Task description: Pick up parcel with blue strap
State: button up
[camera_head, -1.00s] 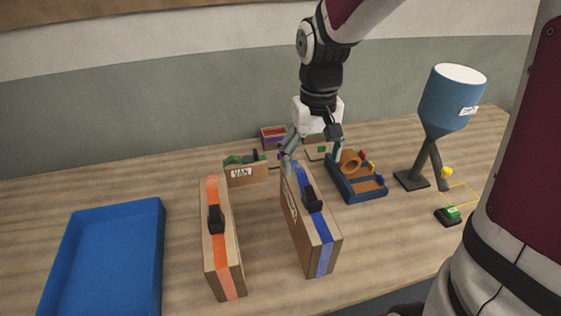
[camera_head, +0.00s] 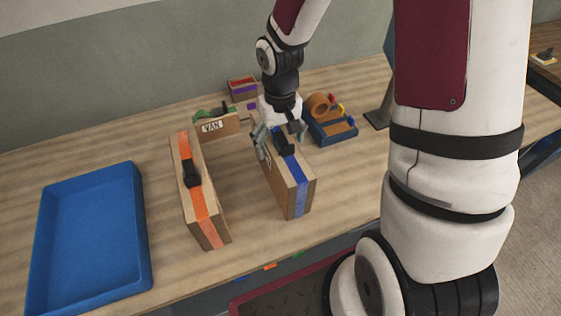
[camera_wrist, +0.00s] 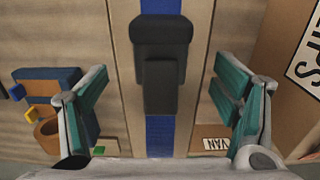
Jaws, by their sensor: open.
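The parcel with the blue strap (camera_head: 296,190) stands upright on its narrow side on the wooden table, right of the orange-strapped parcel. A black handle (camera_head: 284,143) sits on its top, over the strap. My gripper (camera_head: 278,142) is at the far part of this parcel's top. In the wrist view the blue strap (camera_wrist: 160,133) and black handle (camera_wrist: 161,55) lie between my open fingers, one on each side. I see no contact between the fingers and the handle. The fingers partly hide the parcel's far end in the head view.
The orange-strapped parcel (camera_head: 205,210) stands close to the left. An empty blue tray (camera_head: 143,230) lies further left. A VAN-labelled parcel (camera_head: 228,126), a small crate (camera_head: 243,88) and a blue tape holder (camera_head: 333,139) are behind. Bare table lies between the two strapped parcels.

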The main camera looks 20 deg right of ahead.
jog(key=shift+f, duration=0.75)
jog(key=shift+c, duration=0.6)
grip_shut()
jog(key=shift+r, duration=0.15)
